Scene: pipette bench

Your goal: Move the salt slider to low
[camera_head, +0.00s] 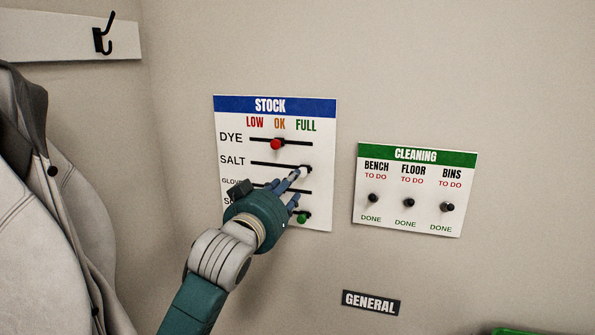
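The STOCK board (323,145) hangs on the wall with several horizontal slider tracks under LOW, OK and FULL. The salt slider's dark knob (306,170) is at the right end of its track, below FULL. My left gripper (297,181) reaches up from the lower left, in front of the board. Its blue-grey fingers are close to the salt knob. I cannot tell whether they touch it or how far apart they are. The gripper hides much of the lower rows and their labels. My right gripper is not in view.
The dye slider's red knob (275,145) is near OK, just above the salt row. A green knob (302,219) is below my fingers. A CLEANING board (415,190) hangs to the right, above a GENERAL sign (371,302). A coat (50,220) is at left.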

